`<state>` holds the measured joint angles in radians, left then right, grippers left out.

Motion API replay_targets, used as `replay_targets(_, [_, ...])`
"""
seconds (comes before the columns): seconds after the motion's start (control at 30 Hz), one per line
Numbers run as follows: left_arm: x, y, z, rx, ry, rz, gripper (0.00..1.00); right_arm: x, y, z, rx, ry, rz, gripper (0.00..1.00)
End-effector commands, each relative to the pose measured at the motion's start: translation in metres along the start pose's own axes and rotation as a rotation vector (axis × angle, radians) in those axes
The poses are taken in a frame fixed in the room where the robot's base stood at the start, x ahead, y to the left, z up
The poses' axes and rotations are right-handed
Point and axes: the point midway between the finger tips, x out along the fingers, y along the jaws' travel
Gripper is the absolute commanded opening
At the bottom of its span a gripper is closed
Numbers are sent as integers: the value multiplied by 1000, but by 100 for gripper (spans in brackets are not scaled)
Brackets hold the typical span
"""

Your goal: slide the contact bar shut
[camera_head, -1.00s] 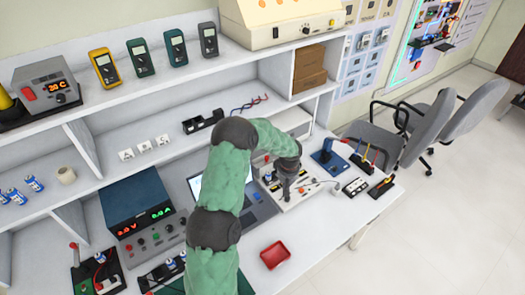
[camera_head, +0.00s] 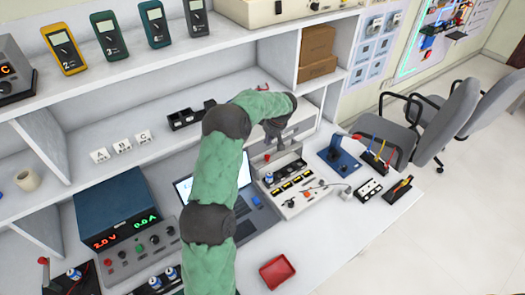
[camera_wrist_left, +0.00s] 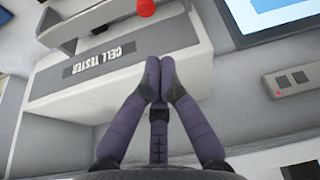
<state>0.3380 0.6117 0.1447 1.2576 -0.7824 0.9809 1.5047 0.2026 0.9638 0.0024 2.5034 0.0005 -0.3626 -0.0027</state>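I cannot tell for certain which part is the contact bar. My left gripper (camera_head: 270,136) is above the back of the tester, its tips partly hidden. In the left wrist view its fingertips (camera_wrist_left: 155,72) are together with nothing seen between them. My right gripper is not in view.
A laptop (camera_head: 248,222) lies left of the tester, partly behind my left arm. A blue fixture (camera_head: 336,157) and small black blocks stand to the right. A red tray (camera_head: 277,271) sits near the front edge. Shelves rise behind.

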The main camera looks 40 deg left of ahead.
Motion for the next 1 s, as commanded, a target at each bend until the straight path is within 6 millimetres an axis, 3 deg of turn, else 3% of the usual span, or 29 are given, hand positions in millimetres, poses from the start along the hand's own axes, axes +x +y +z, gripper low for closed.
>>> replay_targets(0.33, [8, 0, 0, 1, -1, -1, 0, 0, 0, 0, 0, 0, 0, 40])
replay_targets(0.8, [81, 0, 1, 0, -1, -1, 0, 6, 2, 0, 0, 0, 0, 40])
replay_targets(1.0, [97, 0, 0, 0, -1, 0, 0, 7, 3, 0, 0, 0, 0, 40])
